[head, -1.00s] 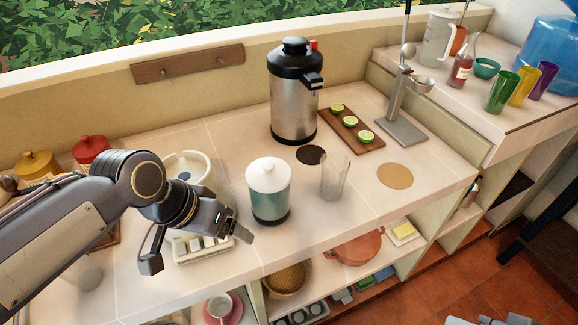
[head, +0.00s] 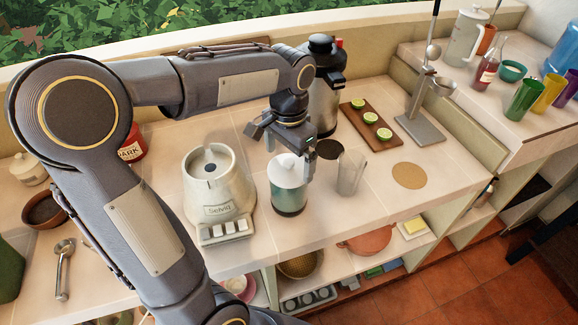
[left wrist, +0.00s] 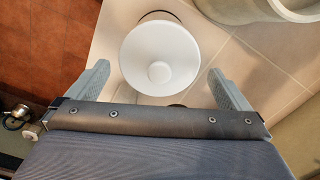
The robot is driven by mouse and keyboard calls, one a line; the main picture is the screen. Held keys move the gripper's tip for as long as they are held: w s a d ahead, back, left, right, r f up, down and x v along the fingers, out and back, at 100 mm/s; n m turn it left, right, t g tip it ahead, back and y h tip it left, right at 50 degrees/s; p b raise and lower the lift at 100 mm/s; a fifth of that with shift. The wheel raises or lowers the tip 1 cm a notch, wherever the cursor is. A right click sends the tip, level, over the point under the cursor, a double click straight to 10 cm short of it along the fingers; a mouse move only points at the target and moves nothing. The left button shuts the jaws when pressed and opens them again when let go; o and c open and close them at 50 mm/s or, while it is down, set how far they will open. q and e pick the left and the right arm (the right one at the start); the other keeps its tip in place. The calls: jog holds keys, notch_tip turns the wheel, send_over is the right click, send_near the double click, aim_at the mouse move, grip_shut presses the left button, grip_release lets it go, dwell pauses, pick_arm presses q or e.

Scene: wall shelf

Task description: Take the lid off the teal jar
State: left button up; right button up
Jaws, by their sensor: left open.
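The teal jar (head: 289,198) stands upright on the counter with its white lid (head: 287,171) on top. In the left wrist view the round white lid (left wrist: 160,58) and its central knob lie between my two fingers and a little ahead of them. My left gripper (head: 285,150) points down above the lid in the head view, its fingers open on either side. It holds nothing. In the left wrist view its fingertips (left wrist: 159,74) are apart from the lid's edge. My right gripper is not in view.
A clear glass (head: 350,173) stands close to the right of the jar. A white Selvia blender base (head: 217,190) stands to its left. A steel dispenser (head: 323,95) is behind, beside a board with limes (head: 370,128). The counter's front edge is close before the jar.

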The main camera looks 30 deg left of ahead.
pick_arm(q)
jog(key=shift+f, duration=0.8)
jog(key=shift+c, duration=0.4)
jog(key=c, duration=0.7)
jog(key=shift+c, duration=0.2)
